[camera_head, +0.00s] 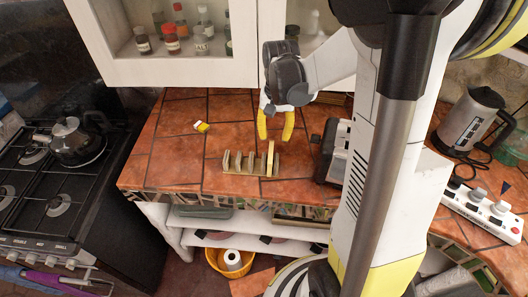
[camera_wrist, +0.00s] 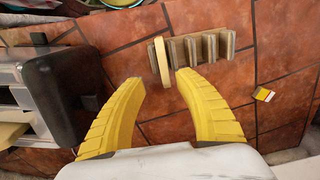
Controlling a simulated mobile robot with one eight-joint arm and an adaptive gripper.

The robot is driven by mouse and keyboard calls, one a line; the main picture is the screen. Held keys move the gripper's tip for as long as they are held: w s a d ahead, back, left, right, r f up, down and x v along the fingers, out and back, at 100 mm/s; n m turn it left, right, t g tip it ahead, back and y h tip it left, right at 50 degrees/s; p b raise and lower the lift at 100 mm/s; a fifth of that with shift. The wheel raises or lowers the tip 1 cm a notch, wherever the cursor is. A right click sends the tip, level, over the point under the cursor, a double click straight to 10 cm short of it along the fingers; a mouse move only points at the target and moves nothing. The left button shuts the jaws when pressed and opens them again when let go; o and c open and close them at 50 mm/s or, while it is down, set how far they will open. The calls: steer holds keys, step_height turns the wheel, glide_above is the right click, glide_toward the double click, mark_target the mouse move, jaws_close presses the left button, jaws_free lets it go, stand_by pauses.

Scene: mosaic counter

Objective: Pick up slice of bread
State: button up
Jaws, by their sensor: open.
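A pale slice of bread (camera_head: 270,158) stands upright in one end slot of a wooden toast rack (camera_head: 238,165) on the tiled counter. In the wrist view the slice (camera_wrist: 161,62) is edge-on at the left end of the rack (camera_wrist: 204,47). My gripper (camera_head: 275,130) is above and behind the slice in the head view, its yellow fingers pointing down. In the wrist view my gripper (camera_wrist: 160,80) is open and empty. The slice lies between and just beyond the fingertips, with no clear contact.
A black and silver toaster (camera_head: 335,150) stands right of the rack; it is at the left in the wrist view (camera_wrist: 58,88). A small yellow and white item (camera_head: 202,127) lies on the left of the counter. A white wall cabinet (camera_head: 170,70) hangs behind. The counter's front is clear.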

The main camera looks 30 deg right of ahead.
mark_target(271, 148)
steer(key=f, duration=0.2)
steer(key=f+b, duration=0.1)
steer(key=f, duration=0.1)
steer(key=a+f+b, duration=0.1)
steer(key=f, duration=0.2)
steer(key=shift+w, duration=0.1)
steer(key=shift+c, duration=0.4)
steer(key=c, duration=0.8)
